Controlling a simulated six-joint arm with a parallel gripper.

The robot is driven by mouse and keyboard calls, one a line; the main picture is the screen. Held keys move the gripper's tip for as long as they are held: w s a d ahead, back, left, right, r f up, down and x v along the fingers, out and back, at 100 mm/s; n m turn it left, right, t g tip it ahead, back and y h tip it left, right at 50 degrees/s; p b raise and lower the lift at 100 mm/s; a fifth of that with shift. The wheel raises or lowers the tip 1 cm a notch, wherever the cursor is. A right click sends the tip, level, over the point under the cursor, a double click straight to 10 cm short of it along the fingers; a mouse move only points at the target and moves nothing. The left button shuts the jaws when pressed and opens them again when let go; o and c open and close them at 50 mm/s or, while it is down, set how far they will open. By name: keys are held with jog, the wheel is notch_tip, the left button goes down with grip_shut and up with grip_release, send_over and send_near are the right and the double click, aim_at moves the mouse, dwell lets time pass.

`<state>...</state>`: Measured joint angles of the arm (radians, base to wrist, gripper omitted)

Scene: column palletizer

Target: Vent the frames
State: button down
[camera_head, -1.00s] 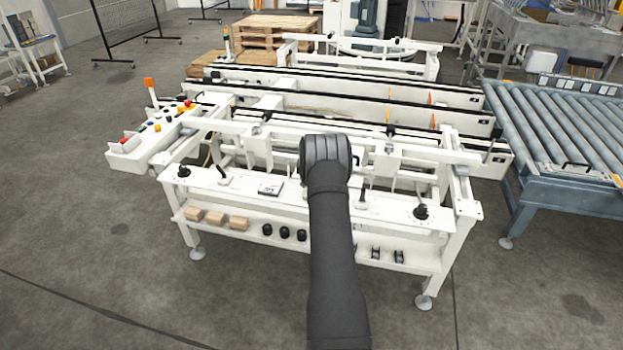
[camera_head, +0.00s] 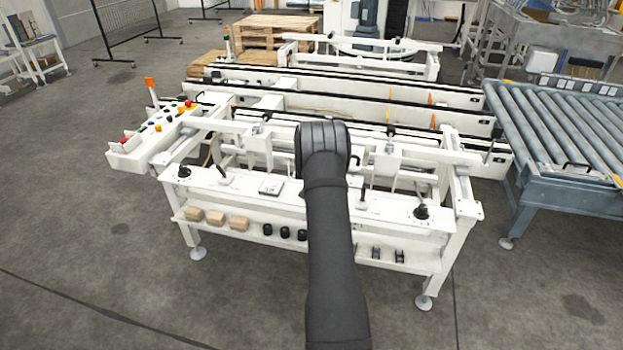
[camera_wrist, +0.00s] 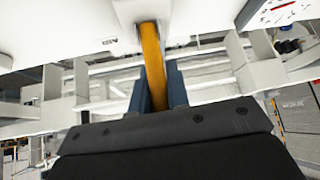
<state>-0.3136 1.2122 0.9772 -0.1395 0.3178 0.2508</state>
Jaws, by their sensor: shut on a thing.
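In the wrist view my gripper (camera_wrist: 158,92) has its two dark blue fingers closed on an orange-yellow bar (camera_wrist: 151,50), one finger on each side. The bar's far end meets a white panel (camera_wrist: 75,22) at the top of that view; its near end is hidden behind my gripper's body. In the head view my arm covers the middle of the white frame station (camera_head: 245,185), and the fingers and bar are hidden. Black levers stand on the station's front ledge, one at the left (camera_head: 222,175) and one right of my arm (camera_head: 362,200).
A button panel (camera_head: 150,135) with an orange lamp stands at the station's left. The lower shelf holds wooden blocks (camera_head: 216,218) and black parts (camera_head: 285,232). A roller conveyor (camera_head: 560,130) stands close at right. Conveyor rails (camera_head: 340,95) lie behind. The left floor is clear.

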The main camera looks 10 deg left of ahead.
dwell(0.3)
jog(key=c, duration=1.4)
grip_release()
jog(key=v, duration=1.7)
jog(key=shift+s+r, duration=0.1)
jog(key=shift+r, duration=0.05)
